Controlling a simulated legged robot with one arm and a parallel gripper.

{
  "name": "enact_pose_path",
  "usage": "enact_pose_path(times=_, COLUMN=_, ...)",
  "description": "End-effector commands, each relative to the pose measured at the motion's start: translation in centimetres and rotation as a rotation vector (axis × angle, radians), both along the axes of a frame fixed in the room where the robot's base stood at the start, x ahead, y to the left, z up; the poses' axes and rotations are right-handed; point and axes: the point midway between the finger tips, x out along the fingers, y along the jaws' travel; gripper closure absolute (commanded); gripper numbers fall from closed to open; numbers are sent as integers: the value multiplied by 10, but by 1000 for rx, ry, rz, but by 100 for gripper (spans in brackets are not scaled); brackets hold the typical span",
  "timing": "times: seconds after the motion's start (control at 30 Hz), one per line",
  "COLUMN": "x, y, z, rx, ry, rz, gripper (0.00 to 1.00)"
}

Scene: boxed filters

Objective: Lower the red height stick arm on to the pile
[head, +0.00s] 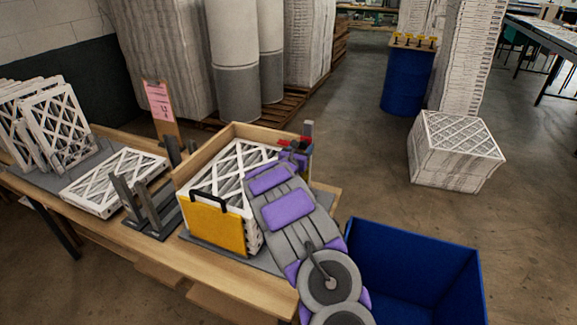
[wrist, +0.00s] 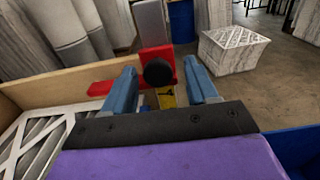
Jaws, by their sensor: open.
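The red height stick arm (wrist: 103,88) joins a red block with a black knob (wrist: 158,72) on a grey upright post (wrist: 151,22). Red parts also show by the post in the head view (head: 284,142). My gripper (wrist: 164,82) is open, its two blue fingers on either side of the knob; I cannot tell whether they touch it. In the head view my gripper (head: 296,157) is at the box's far right corner. The pile of white lattice-faced filters (head: 232,168) stands in a wooden box (head: 238,131) with a yellow front panel (head: 215,228). My arm hides part of the pile.
On the bench (head: 125,235) a flat filter (head: 113,182) lies beside a dark slotted stand (head: 150,208); upright filters (head: 60,125) lean at left. A blue bin (head: 415,270) stands right of my arm. A wrapped stack (head: 455,150) sits on the floor beyond.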

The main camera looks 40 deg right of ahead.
Motion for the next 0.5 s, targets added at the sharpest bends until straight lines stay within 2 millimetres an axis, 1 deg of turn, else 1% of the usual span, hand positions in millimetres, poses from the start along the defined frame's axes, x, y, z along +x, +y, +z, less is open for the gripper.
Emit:
enact_pose_path(times=0.03, x=-3, y=11, z=2, rx=-3, ry=5, rz=4, gripper=42)
enact_pose_path(times=0.2, x=-18, y=42, z=3, rx=-5, ry=5, rz=4, gripper=42)
enact_pose_path(times=0.3, x=-27, y=59, z=5, rx=-8, ry=3, rz=4, gripper=42)
enact_pose_path(times=0.5, x=-45, y=93, z=1, rx=-1, ry=5, rz=6, gripper=42)
